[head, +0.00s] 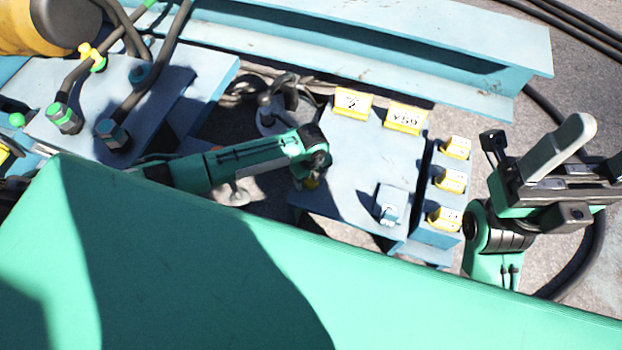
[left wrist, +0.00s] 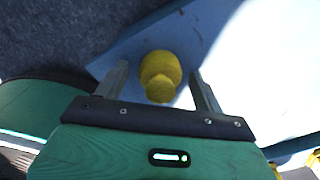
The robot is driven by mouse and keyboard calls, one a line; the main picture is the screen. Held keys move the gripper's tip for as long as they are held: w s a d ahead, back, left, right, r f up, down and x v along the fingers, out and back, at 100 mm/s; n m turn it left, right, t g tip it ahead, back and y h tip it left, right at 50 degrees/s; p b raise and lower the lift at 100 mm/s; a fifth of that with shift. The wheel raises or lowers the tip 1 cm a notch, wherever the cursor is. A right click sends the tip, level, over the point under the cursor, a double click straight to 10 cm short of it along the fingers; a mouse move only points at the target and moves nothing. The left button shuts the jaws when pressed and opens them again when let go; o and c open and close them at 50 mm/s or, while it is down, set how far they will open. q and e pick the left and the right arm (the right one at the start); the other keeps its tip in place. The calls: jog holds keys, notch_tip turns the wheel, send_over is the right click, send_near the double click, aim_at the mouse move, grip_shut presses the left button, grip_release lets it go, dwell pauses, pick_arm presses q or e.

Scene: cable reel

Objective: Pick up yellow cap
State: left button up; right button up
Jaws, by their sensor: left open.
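The yellow cap (left wrist: 161,72) is a round, stepped knob on the blue-grey plate. In the left wrist view it lies between the two fingers of my left gripper (left wrist: 160,78), with a gap on each side. My left gripper is open.
The blue plate (head: 360,165) carries yellow labelled blocks (head: 353,103) along its back, with more (head: 449,180) on a strip at its right. A metal fitting (head: 390,204) stands near its front. A blue beam (head: 400,50) runs behind. Cables and a plate (head: 100,100) are at left.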

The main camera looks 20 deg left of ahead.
pick_arm(q)
jog(key=shift+c, duration=0.2)
jog(key=c, duration=1.1)
jog(key=shift+r, duration=0.15)
jog(key=shift+c, duration=0.2)
